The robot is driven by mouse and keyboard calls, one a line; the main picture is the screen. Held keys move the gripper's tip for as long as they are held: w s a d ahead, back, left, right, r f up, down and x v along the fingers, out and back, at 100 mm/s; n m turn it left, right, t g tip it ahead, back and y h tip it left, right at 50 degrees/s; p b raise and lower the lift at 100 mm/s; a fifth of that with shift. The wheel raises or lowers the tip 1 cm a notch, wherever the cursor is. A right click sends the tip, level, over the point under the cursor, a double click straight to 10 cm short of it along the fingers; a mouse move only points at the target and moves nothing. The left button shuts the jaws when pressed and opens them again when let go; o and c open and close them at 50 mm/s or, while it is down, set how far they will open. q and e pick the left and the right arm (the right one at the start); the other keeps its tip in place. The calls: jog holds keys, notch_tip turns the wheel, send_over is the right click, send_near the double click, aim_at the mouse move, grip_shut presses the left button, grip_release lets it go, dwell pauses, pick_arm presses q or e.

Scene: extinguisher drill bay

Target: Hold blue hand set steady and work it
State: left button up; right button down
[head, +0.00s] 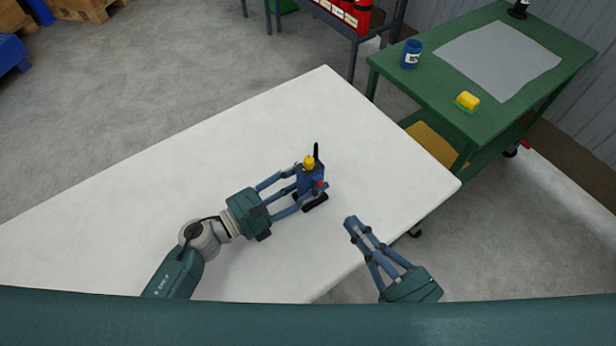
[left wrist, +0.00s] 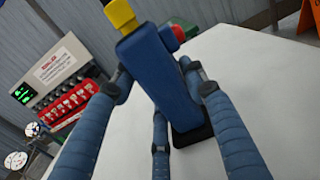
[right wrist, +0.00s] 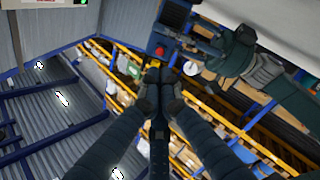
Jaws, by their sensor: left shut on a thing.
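In the left wrist view the hand set (left wrist: 158,75) sits between the fingers, tilted in the picture. My right gripper (head: 352,222) is shut and empty, lower right of the hand set and apart from it. In the right wrist view its fingertips (right wrist: 160,80) meet below the red button (right wrist: 160,50).
The white table (head: 150,200) is otherwise clear. A rack with red extinguishers (head: 362,15) stands behind.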

aim_at(320, 184)
jog(key=w+a+n+t+h, duration=0.1)
jog(key=w+a+n+h, duration=0.1)
jog(key=n+h, duration=0.5)
jog(key=w+a+n+t+h, duration=0.2)
jog(key=n+h, duration=0.5)
jog(key=n, duration=1.2)
jog(key=shift+w+a+f+n+t, duration=0.35)
jog(key=shift+w+a, duration=0.3)
jog(key=shift+w, duration=0.55)
jog(key=shift+w+r, duration=0.1)
